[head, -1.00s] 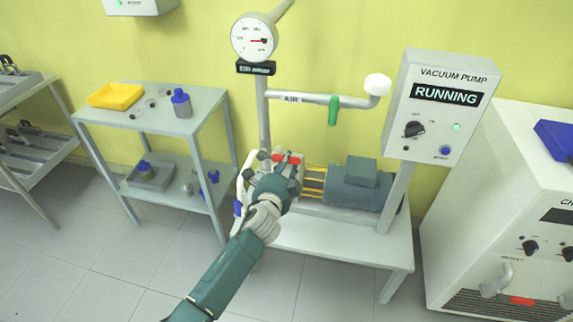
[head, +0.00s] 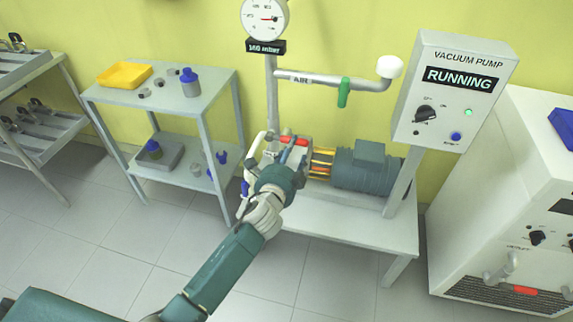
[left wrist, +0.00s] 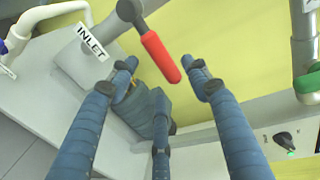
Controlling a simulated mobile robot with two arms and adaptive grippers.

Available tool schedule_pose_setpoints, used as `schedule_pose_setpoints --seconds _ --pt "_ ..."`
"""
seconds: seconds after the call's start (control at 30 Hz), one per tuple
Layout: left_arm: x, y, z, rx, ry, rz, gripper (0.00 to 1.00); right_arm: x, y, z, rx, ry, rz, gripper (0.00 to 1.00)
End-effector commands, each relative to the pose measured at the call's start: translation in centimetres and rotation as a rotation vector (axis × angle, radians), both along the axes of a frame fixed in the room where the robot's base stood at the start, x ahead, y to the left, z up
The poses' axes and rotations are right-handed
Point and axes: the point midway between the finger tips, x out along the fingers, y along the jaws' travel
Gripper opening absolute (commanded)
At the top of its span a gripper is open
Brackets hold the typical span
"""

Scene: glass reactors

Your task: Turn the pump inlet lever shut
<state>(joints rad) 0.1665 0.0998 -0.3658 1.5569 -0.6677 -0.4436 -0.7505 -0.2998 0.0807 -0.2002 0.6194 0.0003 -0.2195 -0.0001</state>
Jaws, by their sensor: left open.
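The inlet lever has a red grip (left wrist: 160,57) on a dark stem. It stands by a white INLET label (left wrist: 90,40) on a grey pipe. In the head view, the red grip (head: 302,142) is partly hidden behind my gripper, at the left end of the vacuum pump (head: 368,170). My left gripper (head: 290,154) is open at the pump's inlet side. In the left wrist view, its fingers (left wrist: 162,74) spread below and to both sides of the red grip's free end. They do not visibly touch it. My right gripper is out of view.
The control box (head: 452,92) reads RUNNING. A green-handled AIR valve (head: 344,92) is on the pipe above the pump. White tubing (head: 252,150) runs close to my gripper's left. A grey shelf cart (head: 213,90) with bottles stands left. A white cabinet (head: 478,210) stands right.

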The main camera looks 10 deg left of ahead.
Motion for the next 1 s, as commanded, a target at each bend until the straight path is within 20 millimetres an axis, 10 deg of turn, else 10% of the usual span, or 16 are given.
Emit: schedule_pose_setpoints --seconds 0.4,1.0 --pt "-7.3 0.3 1.3 0.002 0.002 0.0 0.48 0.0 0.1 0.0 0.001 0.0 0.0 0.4" --pt "-7.9 0.3 1.5 0.001 0.002 0.0 0.48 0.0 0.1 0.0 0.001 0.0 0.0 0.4"
